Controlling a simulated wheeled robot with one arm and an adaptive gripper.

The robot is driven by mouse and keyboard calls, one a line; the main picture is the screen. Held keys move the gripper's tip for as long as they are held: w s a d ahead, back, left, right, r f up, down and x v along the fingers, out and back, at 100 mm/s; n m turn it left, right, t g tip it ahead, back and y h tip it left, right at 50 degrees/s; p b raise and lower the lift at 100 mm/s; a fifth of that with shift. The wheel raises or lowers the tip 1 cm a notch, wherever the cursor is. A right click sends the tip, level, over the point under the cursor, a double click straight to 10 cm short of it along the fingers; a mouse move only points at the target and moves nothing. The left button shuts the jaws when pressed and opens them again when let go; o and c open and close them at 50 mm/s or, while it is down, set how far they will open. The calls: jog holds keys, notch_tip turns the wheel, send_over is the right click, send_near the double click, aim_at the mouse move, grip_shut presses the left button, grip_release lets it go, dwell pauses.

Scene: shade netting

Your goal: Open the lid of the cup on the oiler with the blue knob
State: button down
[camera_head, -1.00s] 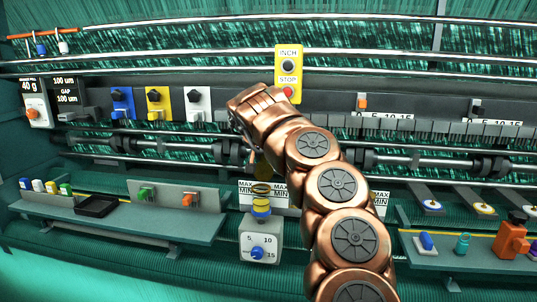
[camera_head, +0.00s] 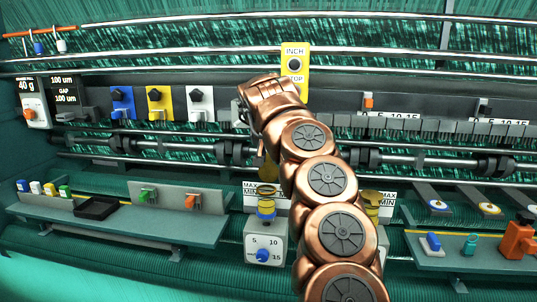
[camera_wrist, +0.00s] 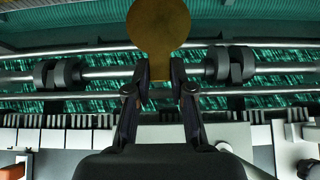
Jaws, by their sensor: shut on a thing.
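The oiler with the blue knob (camera_head: 262,255) is a pale box with a dial, left of my arm in the head view. Its yellow cup (camera_head: 266,207) with a blue band stands on top, before a MAX/MIN card. A round brass lid (camera_head: 268,168) stands raised above the cup, partly behind my arm. In the wrist view the lid (camera_wrist: 158,28) is a flat disc with a narrow tab between my fingertips. My gripper (camera_wrist: 160,75) is shut on that tab. The fingertips are hidden in the head view, and the lid's hinge cannot be made out.
A second yellow cup (camera_head: 374,205) shows partly behind my arm. A yellow INCH/STOP box (camera_head: 295,62) is just above my wrist. A roller shaft (camera_head: 200,148) runs behind. Shelves (camera_head: 130,222) with small items flank the oilers left and right.

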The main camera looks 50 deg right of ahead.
jog(key=shift+f, duration=0.1)
jog(key=c, duration=1)
grip_release()
jog(key=v, duration=1.2)
jog(key=shift+a, duration=0.1)
